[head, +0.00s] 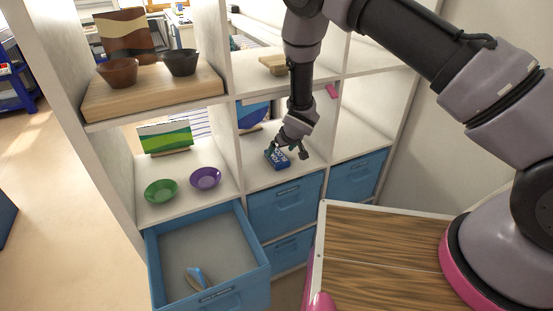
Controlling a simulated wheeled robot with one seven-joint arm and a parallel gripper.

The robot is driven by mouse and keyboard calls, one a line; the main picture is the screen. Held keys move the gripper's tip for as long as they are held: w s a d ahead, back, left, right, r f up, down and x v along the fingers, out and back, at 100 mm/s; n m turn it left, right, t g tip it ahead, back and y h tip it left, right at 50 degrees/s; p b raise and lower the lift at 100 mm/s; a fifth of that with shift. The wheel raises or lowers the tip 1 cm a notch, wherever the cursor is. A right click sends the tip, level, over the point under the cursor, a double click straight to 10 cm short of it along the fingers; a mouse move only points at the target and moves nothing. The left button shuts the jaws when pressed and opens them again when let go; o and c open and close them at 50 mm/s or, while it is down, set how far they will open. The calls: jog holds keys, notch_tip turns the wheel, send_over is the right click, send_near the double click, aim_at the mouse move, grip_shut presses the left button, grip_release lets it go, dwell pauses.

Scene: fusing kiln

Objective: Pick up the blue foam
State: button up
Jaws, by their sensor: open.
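A small blue block with pale markings, which looks like the blue foam (277,160), lies on the middle shelf compartment near its front edge. My gripper (287,152) reaches down into that compartment, just above and behind the block. Its jaws are open, with one finger close to the block's left end and the other to the right of it. I cannot tell whether the fingers touch the block. Part of the block's far side is hidden by the gripper.
The white shelf unit's dividers and upper board surround my arm. A green bowl (161,191) and a purple bowl (206,178) stand in the left compartment. Below, a blue drawer (258,285) is pulled out, with a blue-and-white object (196,279) inside. Closed blue bins (285,205) sit underneath.

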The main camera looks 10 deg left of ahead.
aim_at(277, 156)
jog(key=x, duration=0.4)
jog(key=shift+a+f, duration=0.1)
jog(key=shift+f, duration=0.05)
jog(key=shift+s, duration=0.1)
jog(key=c, duration=1.2)
jog(key=shift+c, duration=0.2)
